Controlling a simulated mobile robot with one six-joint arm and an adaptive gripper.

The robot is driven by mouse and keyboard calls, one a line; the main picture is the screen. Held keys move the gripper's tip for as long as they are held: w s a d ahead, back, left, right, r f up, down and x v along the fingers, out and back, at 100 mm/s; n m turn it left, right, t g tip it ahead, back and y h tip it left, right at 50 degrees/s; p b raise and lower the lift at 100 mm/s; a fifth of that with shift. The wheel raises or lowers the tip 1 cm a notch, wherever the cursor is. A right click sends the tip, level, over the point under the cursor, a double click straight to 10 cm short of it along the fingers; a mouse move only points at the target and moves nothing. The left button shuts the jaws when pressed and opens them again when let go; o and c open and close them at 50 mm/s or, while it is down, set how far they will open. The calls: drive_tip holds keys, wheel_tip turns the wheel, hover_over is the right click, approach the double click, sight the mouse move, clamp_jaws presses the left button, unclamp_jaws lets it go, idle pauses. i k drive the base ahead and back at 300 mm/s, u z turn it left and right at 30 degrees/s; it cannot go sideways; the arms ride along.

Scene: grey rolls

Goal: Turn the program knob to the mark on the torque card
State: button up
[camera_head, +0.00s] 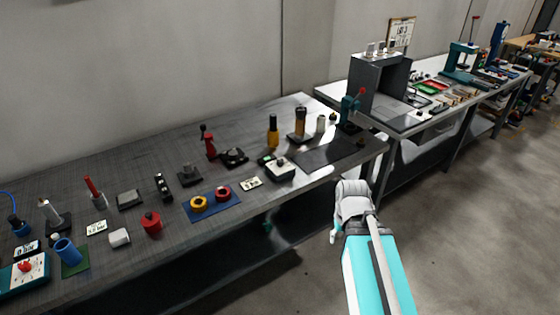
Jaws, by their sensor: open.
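A device with a white dial face and a red knob (25,266) sits at the far left front of the long grey bench, partly cut off by the picture edge; it looks like the program knob. A small white card with dark print (97,227) lies to its right and farther back. Another printed card (27,247) stands just behind the device, and a third (251,183) lies near the bench's middle. I cannot read which is the torque card. My arm reaches up at the lower right, far from the knob, and my gripper's fingers do not show.
A blue cylinder on a green mat (75,266) stands close right of the knob device. A white block (119,238) and a red round part (152,223) stand near the front edge. A blue mat (213,210) holds two rings. The floor at right is clear.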

sight(280, 162)
drive_tip(key=z, duration=0.05)
drive_tip(key=i, duration=1)
drive_tip(key=u, duration=0.05)
